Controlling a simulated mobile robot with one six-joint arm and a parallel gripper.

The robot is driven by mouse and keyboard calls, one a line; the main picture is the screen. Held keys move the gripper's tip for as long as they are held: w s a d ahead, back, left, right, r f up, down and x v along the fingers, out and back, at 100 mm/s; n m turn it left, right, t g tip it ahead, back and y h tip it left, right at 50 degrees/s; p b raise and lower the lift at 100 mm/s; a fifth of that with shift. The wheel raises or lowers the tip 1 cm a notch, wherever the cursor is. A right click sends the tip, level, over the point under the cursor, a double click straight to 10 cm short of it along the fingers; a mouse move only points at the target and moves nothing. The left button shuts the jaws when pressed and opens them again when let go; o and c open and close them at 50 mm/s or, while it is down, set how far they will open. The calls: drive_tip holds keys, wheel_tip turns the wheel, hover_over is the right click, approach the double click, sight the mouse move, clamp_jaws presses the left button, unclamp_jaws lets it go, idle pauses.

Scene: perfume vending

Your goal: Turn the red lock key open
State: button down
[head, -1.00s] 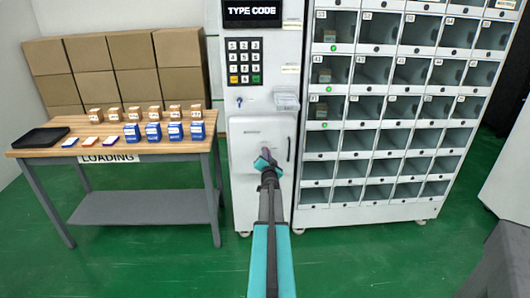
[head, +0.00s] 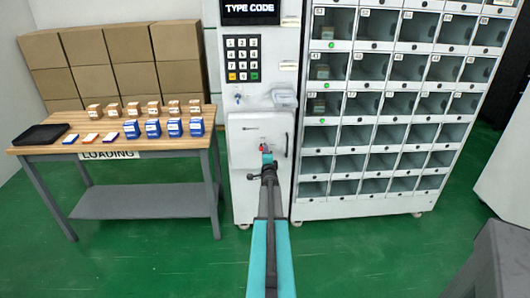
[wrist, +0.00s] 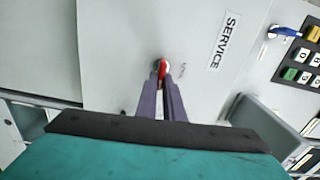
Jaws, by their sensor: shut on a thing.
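The red lock key (wrist: 162,69) sits in a round lock on the grey service door (wrist: 115,35), below and left of the SERVICE label (wrist: 223,42) in the wrist view. My gripper (wrist: 163,84) is shut on the key, one finger on each side, partly hiding it. In the head view the key (head: 264,147) shows as a small red spot at my gripper (head: 267,156), on the white service door (head: 245,150) of the vending machine. How far the key is turned is hard to tell.
A blue key (wrist: 285,31) and a keypad (wrist: 304,60) are to the right in the wrist view. In the head view a dark door handle (head: 286,145) is right of my gripper. A loading table (head: 60,150) with boxes stands left.

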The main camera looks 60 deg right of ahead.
drive_tip(key=shift+s+d+r+m, duration=0.1)
drive_tip(key=shift+s+d+m, duration=0.05)
drive_tip(key=shift+m, duration=0.35)
drive_tip(key=c, duration=1.9)
unclamp_jaws()
drive_tip(key=shift+o, duration=0.2)
drive_tip(key=b+v, duration=0.2)
drive_tip(key=v, duration=1.1)
drive_tip(key=shift+a, duration=0.4)
drive_tip(key=shift+s, duration=0.15)
